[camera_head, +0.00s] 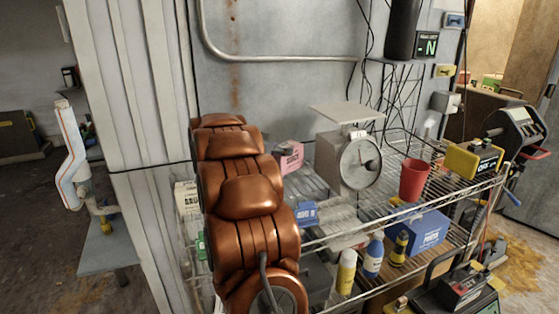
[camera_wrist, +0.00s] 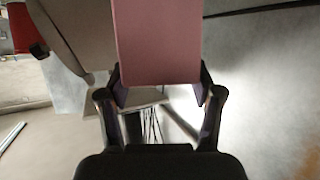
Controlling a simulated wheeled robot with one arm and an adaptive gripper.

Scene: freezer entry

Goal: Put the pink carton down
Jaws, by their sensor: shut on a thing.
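The pink carton (camera_head: 291,158) shows in the head view just right of my copper-coloured arm, above the left part of the wire shelf and left of the dial scale. In the wrist view the pink carton (camera_wrist: 158,42) fills the top middle, between the two fingers of my gripper (camera_wrist: 160,88). The fingers are shut on its sides. In the head view my arm hides the gripper and part of the carton. I cannot tell whether the carton's underside touches anything.
The wire shelf (camera_head: 460,188) holds a dial scale (camera_head: 346,160), a red cup (camera_head: 414,180), a yellow device (camera_head: 472,161) and a small blue box (camera_head: 307,213). Bottles and a larger blue box (camera_head: 415,232) stand below. A grey wall (camera_head: 275,85) rises behind.

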